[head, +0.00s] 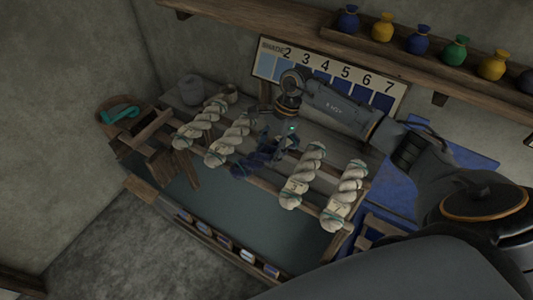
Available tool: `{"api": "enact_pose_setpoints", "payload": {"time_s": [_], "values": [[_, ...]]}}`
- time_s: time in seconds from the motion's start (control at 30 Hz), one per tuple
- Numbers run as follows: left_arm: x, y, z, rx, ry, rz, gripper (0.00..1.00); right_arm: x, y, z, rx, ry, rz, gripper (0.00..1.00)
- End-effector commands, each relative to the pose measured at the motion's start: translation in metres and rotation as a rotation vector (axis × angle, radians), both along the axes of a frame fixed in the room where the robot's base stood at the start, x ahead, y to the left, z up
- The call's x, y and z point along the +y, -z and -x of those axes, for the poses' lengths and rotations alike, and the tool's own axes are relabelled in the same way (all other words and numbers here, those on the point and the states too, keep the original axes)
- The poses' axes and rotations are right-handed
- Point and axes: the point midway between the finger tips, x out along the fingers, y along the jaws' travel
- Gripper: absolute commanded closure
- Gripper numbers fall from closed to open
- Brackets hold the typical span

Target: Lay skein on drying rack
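A dark blue skein (250,166) is at the middle of the wooden drying rack (188,172), in line with the pale skeins on both sides. My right gripper (277,146) points down at the upper part of the blue skein and hides some of it. Its dark fingers blend with the skein, so I cannot tell whether they are shut on it or open around it. I also cannot tell whether the skein rests fully on the rails. My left gripper is not in view.
Pale twisted skeins (302,177) lie across the rack on either side, close to the blue one. A numbered shade card (330,75) stands behind. A shelf with coloured jars (418,40) is above. A basket (117,115) sits at the left.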

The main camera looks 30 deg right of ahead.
Motion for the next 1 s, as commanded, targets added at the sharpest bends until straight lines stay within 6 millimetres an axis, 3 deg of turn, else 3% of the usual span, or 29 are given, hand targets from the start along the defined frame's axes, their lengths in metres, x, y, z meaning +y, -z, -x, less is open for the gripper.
{"api": "enact_pose_setpoints", "payload": {"time_s": [0.03,0.1,0.37,0.57,0.67,0.93,1.0], "values": [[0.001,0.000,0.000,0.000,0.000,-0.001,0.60,0.000,0.000,0.000,0.000,0.000,0.000,0.78],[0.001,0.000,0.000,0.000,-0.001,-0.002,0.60,0.000,0.000,0.000,-0.001,0.000,-0.001,0.88],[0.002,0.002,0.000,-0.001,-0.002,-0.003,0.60,0.000,-0.002,-0.001,-0.001,-0.001,0.000,0.88],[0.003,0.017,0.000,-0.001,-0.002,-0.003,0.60,0.000,-0.013,-0.001,-0.005,-0.001,0.000,0.88],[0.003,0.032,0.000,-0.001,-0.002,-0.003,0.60,-0.001,-0.026,-0.002,-0.009,-0.002,0.001,0.88],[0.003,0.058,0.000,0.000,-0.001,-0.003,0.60,0.038,-0.087,0.033,-0.011,-0.007,0.000,0.88],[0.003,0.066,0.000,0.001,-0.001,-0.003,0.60,0.051,-0.094,0.045,-0.008,-0.009,0.000,0.88]]}}
